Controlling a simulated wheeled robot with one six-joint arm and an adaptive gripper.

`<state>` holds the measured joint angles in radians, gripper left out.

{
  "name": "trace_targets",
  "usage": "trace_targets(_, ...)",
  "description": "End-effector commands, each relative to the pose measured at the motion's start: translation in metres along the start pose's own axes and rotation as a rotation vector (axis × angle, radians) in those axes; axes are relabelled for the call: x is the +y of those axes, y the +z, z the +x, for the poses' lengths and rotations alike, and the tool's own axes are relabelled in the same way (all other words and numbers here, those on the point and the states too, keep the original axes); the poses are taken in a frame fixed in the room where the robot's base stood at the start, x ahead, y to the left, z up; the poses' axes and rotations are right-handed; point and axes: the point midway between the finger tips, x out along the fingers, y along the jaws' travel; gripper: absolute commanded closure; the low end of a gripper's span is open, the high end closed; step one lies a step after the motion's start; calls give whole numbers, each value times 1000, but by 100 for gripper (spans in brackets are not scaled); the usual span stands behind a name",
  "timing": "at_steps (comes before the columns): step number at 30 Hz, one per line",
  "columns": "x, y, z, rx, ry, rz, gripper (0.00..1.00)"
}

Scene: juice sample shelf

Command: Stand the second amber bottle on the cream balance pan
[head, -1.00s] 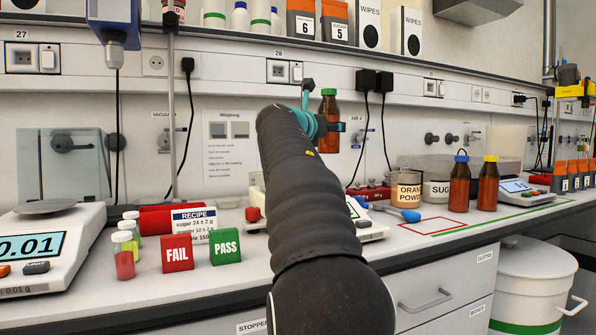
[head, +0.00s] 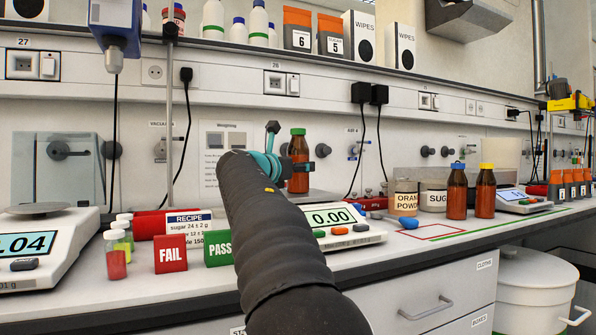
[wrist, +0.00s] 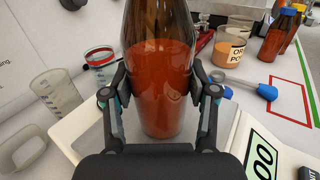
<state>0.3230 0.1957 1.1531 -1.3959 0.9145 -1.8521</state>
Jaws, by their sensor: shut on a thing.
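An amber bottle with a green cap (head: 298,152) is upright in my gripper (head: 300,166). In the wrist view the fingers (wrist: 158,86) are shut on either side of the bottle (wrist: 160,55), which holds orange-brown liquid. The bottle is above the cream balance (head: 345,229), whose display reads 0.00. The balance (wrist: 85,130) also shows below the fingers in the wrist view. My arm and the bottle hide most of the pan, and I cannot tell the gap under the bottle. Blue-capped (head: 457,190) and yellow-capped (head: 485,190) amber bottles stand at the right.
FAIL (head: 171,254) and PASS (head: 219,248) blocks stand left. Another balance (head: 45,250) is at far left.

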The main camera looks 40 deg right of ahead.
Motion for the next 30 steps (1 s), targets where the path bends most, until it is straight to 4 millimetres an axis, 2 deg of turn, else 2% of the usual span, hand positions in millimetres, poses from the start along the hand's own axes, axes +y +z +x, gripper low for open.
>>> trace_targets(7, 0, -2, 0, -1, 0, 0, 89)
trace_targets(8, 0, -1, 0, 0, 0, 0, 35)
trace_targets(10, 0, -1, 0, 0, 0, 0, 17)
trace_targets(22, 0, 3, 0, -1, 0, 0, 17)
trace_targets(26, 1, 2, -16, -1, 3, 1, 17)
trace_targets(30, 1, 2, -42, -1, 5, 0, 17)
